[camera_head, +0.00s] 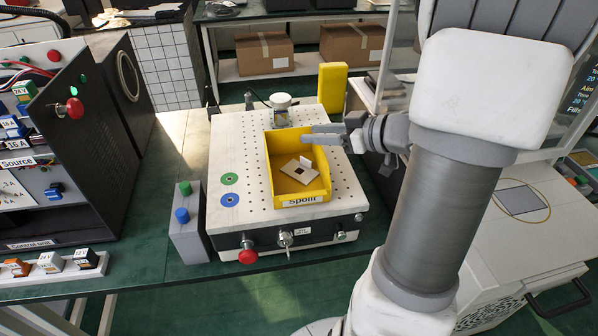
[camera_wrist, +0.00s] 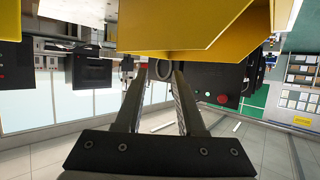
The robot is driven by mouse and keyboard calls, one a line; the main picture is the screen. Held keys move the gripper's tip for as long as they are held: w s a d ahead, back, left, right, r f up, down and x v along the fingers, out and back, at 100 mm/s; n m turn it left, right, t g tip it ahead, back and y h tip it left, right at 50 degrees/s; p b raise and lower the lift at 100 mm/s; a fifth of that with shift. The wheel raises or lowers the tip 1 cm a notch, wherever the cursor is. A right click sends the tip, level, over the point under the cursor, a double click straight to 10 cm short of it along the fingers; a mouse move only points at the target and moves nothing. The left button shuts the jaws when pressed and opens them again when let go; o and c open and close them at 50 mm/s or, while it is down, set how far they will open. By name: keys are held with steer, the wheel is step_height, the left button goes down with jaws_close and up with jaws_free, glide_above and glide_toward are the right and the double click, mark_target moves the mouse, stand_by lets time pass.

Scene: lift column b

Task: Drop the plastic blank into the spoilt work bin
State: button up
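The yellow bin (camera_head: 319,190) with a "Spoilt" label stands on the perforated white worktop. A flat white piece with a dark square (camera_head: 298,171), which looks like the plastic blank, lies on its floor. A small pale piece stands up at its far edge; I cannot tell whether it is separate. My gripper (camera_head: 303,134) is above the far part of the bin, reaching in from the right. In the wrist view my gripper (camera_wrist: 159,72) has its fingers apart with nothing between them. The yellow bin (camera_wrist: 190,25) fills the top there, and its inside is hidden.
The white worktop (camera_head: 232,160) has blue and green discs at left and a red knob (camera_head: 248,252) in front. A yellow block (camera_head: 332,88) stands behind the bin. A grey box with blue and green buttons (camera_head: 188,225) and the control unit (camera_head: 70,150) are at left.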

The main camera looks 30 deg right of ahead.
steer(key=p+v, duration=0.3)
steer(key=v, duration=1.4)
steer(key=shift+s+d, duration=0.15)
